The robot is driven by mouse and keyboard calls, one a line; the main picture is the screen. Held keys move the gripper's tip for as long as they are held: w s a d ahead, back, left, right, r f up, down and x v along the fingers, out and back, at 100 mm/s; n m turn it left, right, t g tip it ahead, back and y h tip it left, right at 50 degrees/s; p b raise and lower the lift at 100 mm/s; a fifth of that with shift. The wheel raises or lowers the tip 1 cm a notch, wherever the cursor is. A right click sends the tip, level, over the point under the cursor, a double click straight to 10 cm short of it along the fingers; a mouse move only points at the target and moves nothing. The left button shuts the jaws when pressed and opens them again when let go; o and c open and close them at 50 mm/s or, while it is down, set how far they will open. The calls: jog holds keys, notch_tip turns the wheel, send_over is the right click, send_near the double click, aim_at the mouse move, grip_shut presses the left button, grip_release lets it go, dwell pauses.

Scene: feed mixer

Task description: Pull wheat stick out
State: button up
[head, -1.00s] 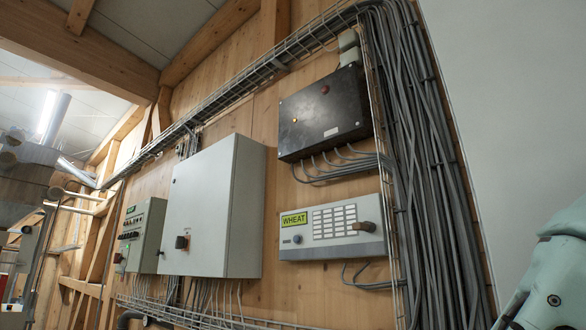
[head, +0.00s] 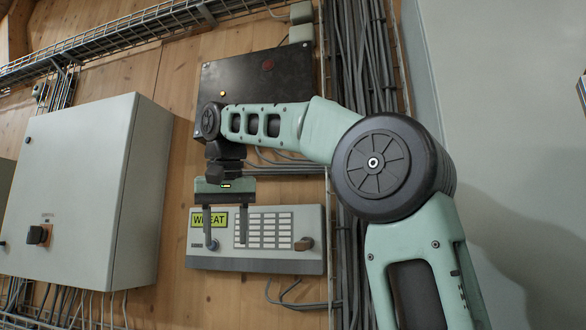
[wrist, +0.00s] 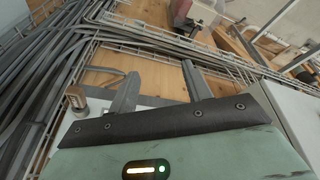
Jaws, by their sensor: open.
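The grey control panel (head: 270,262) with the yellow-green WHEAT label (head: 205,219) is on the wooden wall. A brown stick-like knob (head: 304,243) juts out at its right end, and a round blue-grey knob (head: 211,244) is under the label. My gripper (head: 225,240) is open and empty in front of the panel's left half, left of the brown stick. The left finger partly covers the label and blue-grey knob. In the wrist view the brown stick (wrist: 76,98) stands left of my open fingers, outside the gap. Finger contact with the panel cannot be told.
A black box (head: 270,78) is above the panel, partly behind my arm, with cables between them. A large grey cabinet (head: 70,190) juts out at left. A thick cable bundle (head: 350,60) runs down at right.

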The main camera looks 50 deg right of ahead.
aim_at(304, 245)
jog(key=s+d+r+m+h+p, duration=0.1)
jog(key=s+d+r+m+p, duration=0.15)
jog(key=s+d+r, duration=0.35)
jog(key=s+d+r+m+h+p, duration=0.1)
jog(key=s+d+r+m, duration=0.25)
jog(key=r, duration=0.55)
jog(key=shift+m+g, duration=0.3)
jog(key=b+x, duration=0.1)
jog(key=x, duration=0.4)
jog(key=b+x, duration=0.1)
jog(key=x, duration=0.5)
jog(key=b+x, duration=0.1)
jog(key=x, duration=0.5)
jog(key=shift+w+d+f, duration=0.15)
jog(key=shift+w+f, duration=0.05)
jog(key=shift+w, duration=0.15)
jog(key=shift+y, duration=0.3)
grip_shut()
